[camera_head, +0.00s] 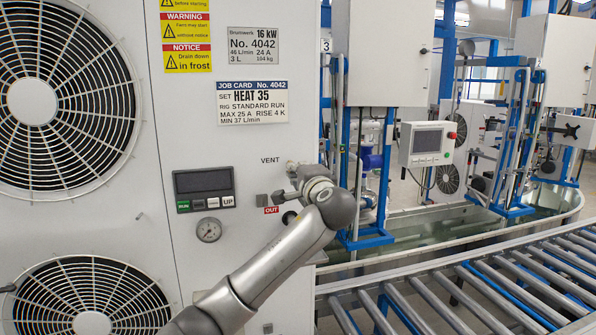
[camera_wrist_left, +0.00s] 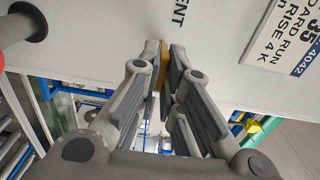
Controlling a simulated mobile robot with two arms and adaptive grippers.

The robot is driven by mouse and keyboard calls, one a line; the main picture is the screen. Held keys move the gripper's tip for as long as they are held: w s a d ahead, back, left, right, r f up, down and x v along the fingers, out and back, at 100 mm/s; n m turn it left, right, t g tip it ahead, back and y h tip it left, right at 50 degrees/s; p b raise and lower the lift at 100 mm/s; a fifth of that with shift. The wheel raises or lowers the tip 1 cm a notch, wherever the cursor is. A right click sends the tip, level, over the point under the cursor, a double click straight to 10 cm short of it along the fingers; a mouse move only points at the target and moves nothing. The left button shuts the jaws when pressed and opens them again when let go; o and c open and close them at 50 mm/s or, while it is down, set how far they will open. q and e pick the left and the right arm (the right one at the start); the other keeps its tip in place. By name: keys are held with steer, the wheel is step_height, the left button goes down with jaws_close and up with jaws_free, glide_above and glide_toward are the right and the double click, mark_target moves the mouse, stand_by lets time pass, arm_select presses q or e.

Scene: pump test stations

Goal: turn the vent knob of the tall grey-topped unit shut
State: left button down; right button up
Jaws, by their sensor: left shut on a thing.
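The unit's white front panel (camera_head: 200,140) fills the left of the head view; its top is out of frame. The printed word VENT (camera_head: 270,160) is on the panel, just above and left of my left gripper (camera_head: 288,183). In the left wrist view my left gripper (camera_wrist_left: 165,70) is shut on the vent knob (camera_wrist_left: 162,66), a small yellow piece showing between the fingertips against the panel. In the head view the fingers hide the knob, so its angle cannot be told. My right gripper is not in view.
A display with buttons (camera_head: 204,189) and a round gauge (camera_head: 209,230) are left of my gripper. A red OUT label (camera_head: 271,210) is below it. A roller conveyor (camera_head: 450,285) runs at right.

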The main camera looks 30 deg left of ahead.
arm_select(q)
steer(key=shift+d+f, duration=0.1)
steer(key=shift+f, duration=0.1)
stand_by(0.3)
steer(key=c, duration=1.7)
jaws_free()
steer(key=shift+o, duration=0.5)
steer(key=shift+d+r, duration=0.15)
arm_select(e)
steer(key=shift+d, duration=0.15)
arm_select(q)
steer(key=v, duration=1.2)
